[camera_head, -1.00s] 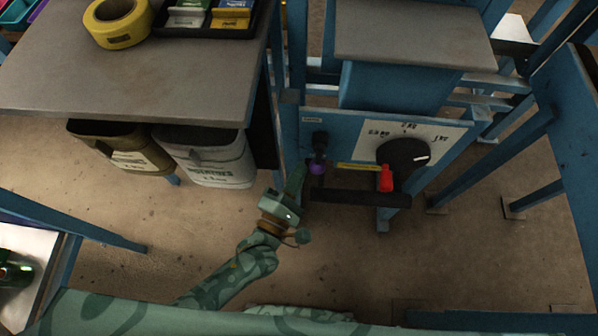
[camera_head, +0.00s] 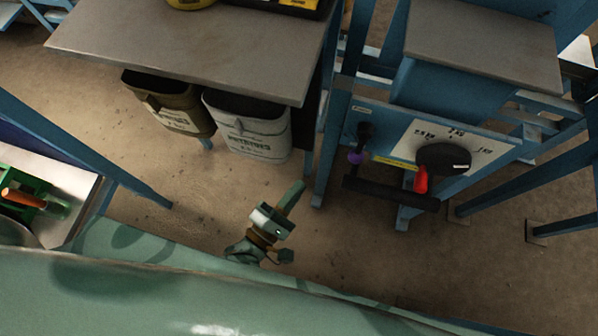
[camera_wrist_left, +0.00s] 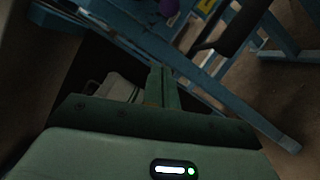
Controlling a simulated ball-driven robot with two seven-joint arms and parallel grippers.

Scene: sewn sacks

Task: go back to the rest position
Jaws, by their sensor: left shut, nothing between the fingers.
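My left gripper (camera_head: 291,194) is green and shut, with nothing between its fingers. In the head view it is over the bare floor, just in front of my body, left of the blue machine frame and apart from it. It also shows in the left wrist view (camera_wrist_left: 161,84), its fingers together in the middle. My right gripper is in neither view.
The blue frame (camera_head: 330,150) has a panel with a black dial (camera_head: 443,158), a red pointer and a dark bar (camera_head: 390,194). A grey table (camera_head: 190,45) stands over two bins (camera_head: 248,128). A side table (camera_head: 60,190) is at left. The floor between is clear.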

